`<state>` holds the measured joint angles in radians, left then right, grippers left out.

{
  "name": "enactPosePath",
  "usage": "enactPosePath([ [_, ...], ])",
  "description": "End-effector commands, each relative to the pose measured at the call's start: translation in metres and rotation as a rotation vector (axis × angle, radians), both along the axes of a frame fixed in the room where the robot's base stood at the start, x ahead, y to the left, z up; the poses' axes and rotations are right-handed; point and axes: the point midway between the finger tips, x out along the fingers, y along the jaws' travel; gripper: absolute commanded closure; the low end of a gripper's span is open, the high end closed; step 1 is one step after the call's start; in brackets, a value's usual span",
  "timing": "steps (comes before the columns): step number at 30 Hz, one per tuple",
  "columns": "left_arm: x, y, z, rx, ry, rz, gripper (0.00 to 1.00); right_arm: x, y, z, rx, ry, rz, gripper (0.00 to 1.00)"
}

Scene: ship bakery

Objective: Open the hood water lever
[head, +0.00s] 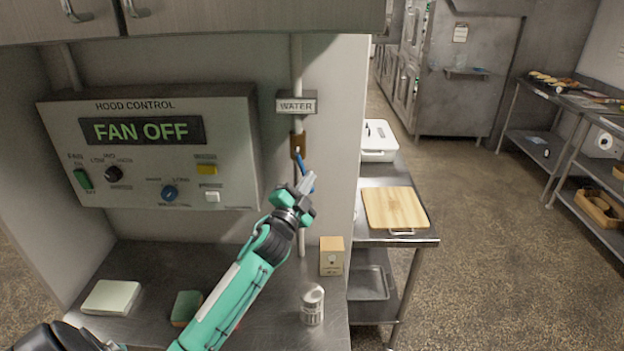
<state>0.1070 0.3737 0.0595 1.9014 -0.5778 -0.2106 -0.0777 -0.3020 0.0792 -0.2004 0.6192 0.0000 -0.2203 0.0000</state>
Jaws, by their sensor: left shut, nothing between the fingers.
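The hood water lever (300,160) is a blue handle on a brass valve (297,143), set in a vertical pipe below a sign reading WATER (297,104). The lever slants down and to the right from the valve. My left gripper (311,178) is shut and empty, with its tips at the lower part of the lever. The gripper hides part of the lever, and I cannot tell whether they touch. My right gripper is not in view.
The hood control box (150,145), reading FAN OFF, hangs left of the pipe. A metal counter (255,322) below holds a small wooden box (331,256), a metal can (312,304), a sponge (186,308) and a pale block (111,298). A cutting board (394,208) lies right.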

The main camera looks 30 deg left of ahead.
Motion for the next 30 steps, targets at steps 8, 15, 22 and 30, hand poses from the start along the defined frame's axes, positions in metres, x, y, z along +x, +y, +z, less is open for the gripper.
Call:
enactPosePath([
  [8, -0.0041, 0.007, -0.0032, 0.0, 0.001, 0.001, 1.0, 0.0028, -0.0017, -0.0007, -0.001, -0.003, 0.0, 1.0],
  [15, -0.0052, 0.0092, -0.0038, -0.001, 0.001, 0.002, 1.0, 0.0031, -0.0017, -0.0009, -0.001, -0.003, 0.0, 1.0],
  [22, -0.0052, 0.0094, -0.004, -0.001, 0.002, 0.002, 1.0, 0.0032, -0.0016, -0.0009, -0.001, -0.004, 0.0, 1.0],
  [30, -0.0036, 0.0092, -0.0031, -0.001, 0.001, 0.003, 1.0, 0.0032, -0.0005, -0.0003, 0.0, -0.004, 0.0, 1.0],
])
